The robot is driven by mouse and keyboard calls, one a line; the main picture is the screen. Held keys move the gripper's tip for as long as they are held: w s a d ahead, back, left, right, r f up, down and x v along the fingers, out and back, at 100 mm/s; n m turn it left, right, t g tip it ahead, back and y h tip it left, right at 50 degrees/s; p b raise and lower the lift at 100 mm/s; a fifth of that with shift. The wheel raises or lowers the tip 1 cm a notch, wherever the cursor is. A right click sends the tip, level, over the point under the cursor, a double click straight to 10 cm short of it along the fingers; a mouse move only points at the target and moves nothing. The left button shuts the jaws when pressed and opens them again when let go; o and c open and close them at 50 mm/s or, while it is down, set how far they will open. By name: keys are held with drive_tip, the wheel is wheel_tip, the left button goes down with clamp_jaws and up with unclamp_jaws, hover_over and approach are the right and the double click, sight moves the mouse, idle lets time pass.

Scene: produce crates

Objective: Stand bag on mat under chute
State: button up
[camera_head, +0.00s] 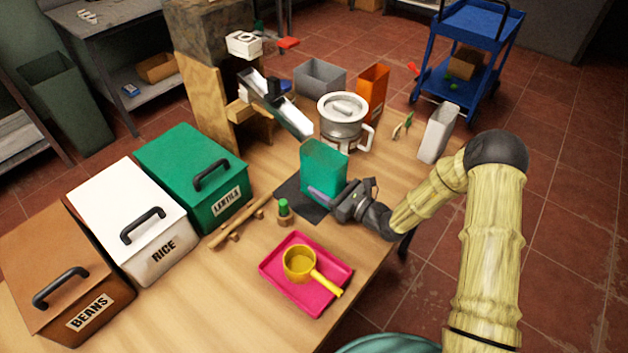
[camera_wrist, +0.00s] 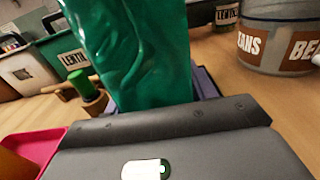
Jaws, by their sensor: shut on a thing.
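A green bag (camera_head: 323,168) stands upright over the dark mat (camera_head: 293,199), below the lower end of the chute (camera_head: 290,117). My gripper (camera_head: 343,198) is shut on the lower part of the bag, from the right side. In the wrist view the bag (camera_wrist: 135,50) fills the space just beyond my gripper (camera_wrist: 160,120). I cannot tell whether the bag's base touches the mat.
Brown, white (camera_head: 130,215) and green (camera_head: 193,178) lidded bins line the left. A pink tray (camera_head: 335,289) with a yellow scoop (camera_head: 300,263) lies in front. A small green-topped object (camera_head: 284,212) is left of the mat. A lidded metal pot (camera_head: 343,122) stands behind the bag.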

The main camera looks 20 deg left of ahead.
sight(314, 182)
drive_tip(key=shift+a, duration=0.15)
drive_tip(key=shift+w+a, duration=0.15)
drive_tip(key=shift+a, duration=0.15)
drive_tip(key=a, duration=0.2)
drive_tip(key=w+a+f, duration=0.1)
drive_tip(key=shift+w, duration=0.1)
drive_tip(key=shift+d+f, duration=0.1)
drive_tip(key=shift+f, duration=0.15)
drive_tip(key=shift+f, duration=0.15)
drive_tip(key=o, duration=1)
